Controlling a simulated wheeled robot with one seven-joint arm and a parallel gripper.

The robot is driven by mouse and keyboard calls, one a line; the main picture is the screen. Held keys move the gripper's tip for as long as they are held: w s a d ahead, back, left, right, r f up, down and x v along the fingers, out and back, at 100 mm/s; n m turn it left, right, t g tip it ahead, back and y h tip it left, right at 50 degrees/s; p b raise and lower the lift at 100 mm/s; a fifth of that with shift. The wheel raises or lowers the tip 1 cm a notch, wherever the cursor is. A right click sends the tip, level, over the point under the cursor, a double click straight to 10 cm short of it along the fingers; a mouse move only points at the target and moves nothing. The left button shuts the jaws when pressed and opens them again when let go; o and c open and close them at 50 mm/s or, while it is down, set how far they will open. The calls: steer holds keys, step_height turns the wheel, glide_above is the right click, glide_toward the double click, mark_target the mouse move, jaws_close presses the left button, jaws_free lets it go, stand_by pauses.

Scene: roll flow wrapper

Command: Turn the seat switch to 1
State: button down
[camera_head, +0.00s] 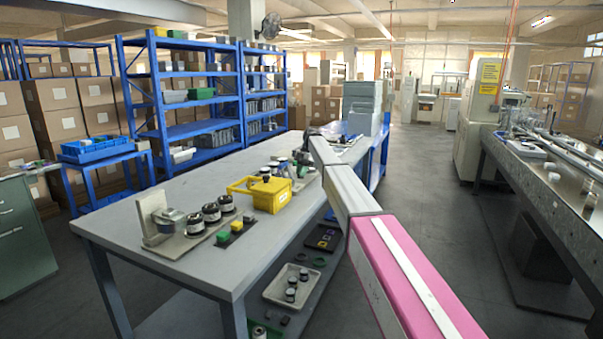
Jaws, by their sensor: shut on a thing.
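My arm reaches from the lower right to the far part of the grey workbench (190,187). My gripper (305,158) is small, low at the arm's far end, beside a group of dark and white round parts (281,163) on a light base. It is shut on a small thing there. The fingertips and what they hold are too small and hidden to make out. I cannot tell which part is the seat switch, nor read its setting.
A yellow bin (268,196) stands mid-bench. A tray (274,292) sits on the lower shelf. The aisle floor (425,170) is clear.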

steer(key=shift+s+f+n, duration=0.2)
steer(key=shift+n, duration=0.3)
steer(key=c, duration=1.1)
jaws_free()
steer(key=shift+a, duration=0.1)
steer(key=shift+c, duration=0.2)
steer(key=shift+w+r, duration=0.15)
steer(key=shift+r, duration=0.05)
steer(key=shift+w+d+r, duration=0.2)
steer(key=shift+r, duration=0.35)
steer(key=v, duration=0.9)
steer(key=shift+r, duration=0.1)
